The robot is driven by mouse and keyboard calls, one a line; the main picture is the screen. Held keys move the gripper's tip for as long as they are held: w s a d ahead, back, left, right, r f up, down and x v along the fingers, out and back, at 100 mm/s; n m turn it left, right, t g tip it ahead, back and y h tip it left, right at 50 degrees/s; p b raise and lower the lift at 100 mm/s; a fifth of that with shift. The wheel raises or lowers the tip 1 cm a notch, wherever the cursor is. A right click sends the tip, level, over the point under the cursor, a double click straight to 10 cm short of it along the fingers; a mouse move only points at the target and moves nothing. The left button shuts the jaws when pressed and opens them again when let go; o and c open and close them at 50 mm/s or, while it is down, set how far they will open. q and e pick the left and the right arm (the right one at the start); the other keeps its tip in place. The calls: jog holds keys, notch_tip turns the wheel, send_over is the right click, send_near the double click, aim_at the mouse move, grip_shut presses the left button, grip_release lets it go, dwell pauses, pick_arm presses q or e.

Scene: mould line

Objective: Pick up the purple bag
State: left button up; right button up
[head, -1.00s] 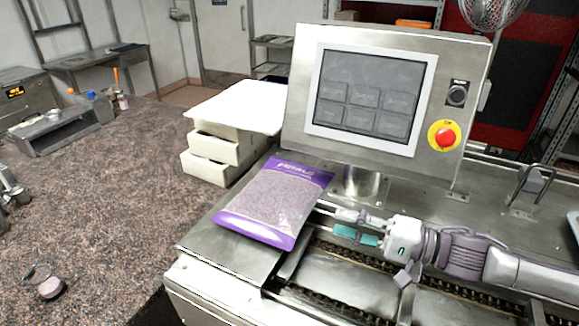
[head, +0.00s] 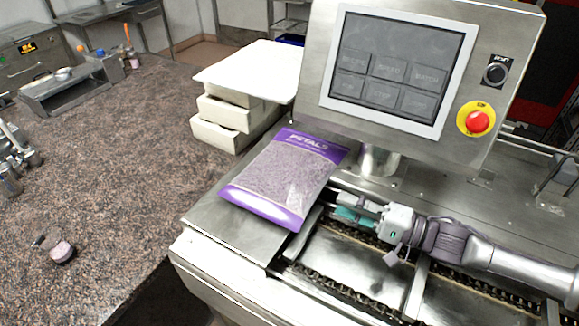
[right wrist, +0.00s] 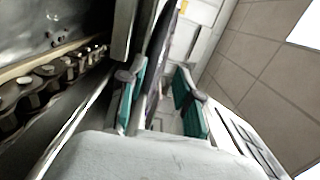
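The purple bag (head: 278,182), labelled "PETALS" with a clear window of pale purple contents, lies flat on the steel machine's left end in the head view. My right gripper (head: 345,203) is just right of the bag's right edge, low over the machine, pointing at it. In the right wrist view its two teal-padded fingers (right wrist: 160,98) stand apart. A thin dark strip, perhaps the bag's edge, shows beyond and between them; I cannot tell whether it is touched. My left gripper is not in view.
The control panel (head: 392,72) with a red stop button (head: 479,121) rises behind the bag. A chain conveyor (head: 345,292) runs in front of my right gripper. Stacked white boxes (head: 222,125) stand behind left. The speckled counter (head: 120,170) has much free room.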

aim_at(310, 193)
jog(key=p+x, duration=0.1)
jog(key=x, duration=0.4)
jog(key=shift+s+r+p, duration=0.1)
jog(key=shift+r+p, duration=0.05)
jog(key=shift+p, duration=0.2)
jog(key=shift+w+a, duration=0.3)
jog(key=shift+a, duration=0.1)
jog(key=shift+s, duration=0.1)
grip_shut()
